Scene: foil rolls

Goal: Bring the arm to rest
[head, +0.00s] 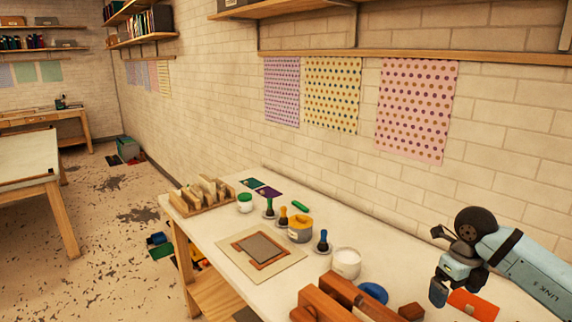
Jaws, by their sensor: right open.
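My right arm (525,268) comes in from the right edge, pale blue with dark joints. My right gripper (439,262) is over the right part of the white work table (225,228). Its jaws are apart and nothing shows between them. An orange flat piece (473,304) lies below and beside the gripper; I cannot tell how high the gripper is above it. My left gripper is not in view.
Near the gripper stand a white tub (346,263), a blue round lid (372,293) and a brown wooden block structure (345,298). Farther left are a yellow pot (300,229), small stamps, a framed board (262,252) and a wooden rack (202,197). The brick wall (500,130) rises behind.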

